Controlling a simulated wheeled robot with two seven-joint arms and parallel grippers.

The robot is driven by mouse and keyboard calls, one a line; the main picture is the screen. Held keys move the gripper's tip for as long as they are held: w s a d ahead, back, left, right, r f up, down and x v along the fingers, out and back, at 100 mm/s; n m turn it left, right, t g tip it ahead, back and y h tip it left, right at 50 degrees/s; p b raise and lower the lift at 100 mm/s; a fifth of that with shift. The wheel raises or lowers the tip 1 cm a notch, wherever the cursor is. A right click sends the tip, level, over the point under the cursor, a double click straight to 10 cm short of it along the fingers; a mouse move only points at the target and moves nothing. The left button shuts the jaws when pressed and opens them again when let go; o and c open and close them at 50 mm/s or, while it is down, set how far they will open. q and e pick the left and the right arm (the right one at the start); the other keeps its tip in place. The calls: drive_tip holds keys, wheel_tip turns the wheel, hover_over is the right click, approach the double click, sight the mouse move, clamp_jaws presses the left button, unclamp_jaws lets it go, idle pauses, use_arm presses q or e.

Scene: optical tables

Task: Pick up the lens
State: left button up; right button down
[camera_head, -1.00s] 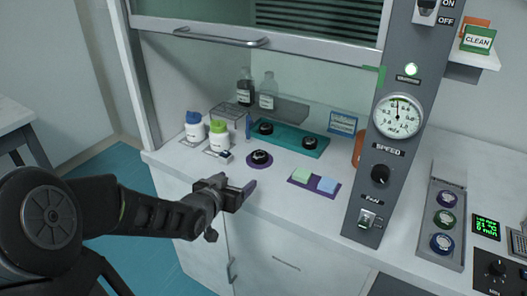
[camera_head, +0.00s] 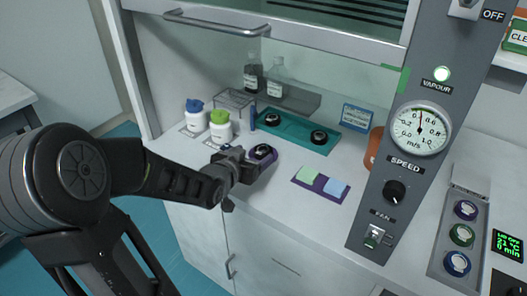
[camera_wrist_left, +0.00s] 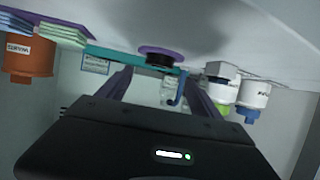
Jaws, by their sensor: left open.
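A small round lens (camera_head: 263,151) in a black mount lies on a purple round pad (camera_head: 275,157) near the front of the white worktop. My left gripper (camera_head: 258,166) is open and empty, low at the worktop's front edge, just in front of this lens. Its fingers point toward the lens and partly hide the pad. In the left wrist view, which is upside down, the black mount (camera_wrist_left: 160,59) shows beyond the two spread fingers (camera_wrist_left: 155,88), apart from them. Two similar black mounts (camera_head: 274,115) (camera_head: 318,137) sit on a teal tray (camera_head: 296,130) behind.
White bottles with blue (camera_head: 196,117) and green caps (camera_head: 220,127) stand left of the lens. A wire rack (camera_head: 235,101) and reagent bottles (camera_head: 253,78) are behind. Folded cloths (camera_head: 335,188) lie to the right, before a grey control column (camera_head: 408,170). A raised sash (camera_head: 215,22) hangs above.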

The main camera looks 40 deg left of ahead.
sight(264, 147)
use_arm(q)
drive_tip(key=shift+w+a+f, duration=0.15)
drive_tip(key=shift+w+f, duration=0.15)
drive_tip(key=shift+w, duration=0.35)
drive_tip(key=shift+p+x, duration=0.45)
drive_tip(key=shift+x, duration=2.2)
drive_tip(key=shift+c, duration=0.2)
clamp_jaws()
drive_tip(key=shift+r, duration=0.1)
wheel_tip(264, 147, up, 10)
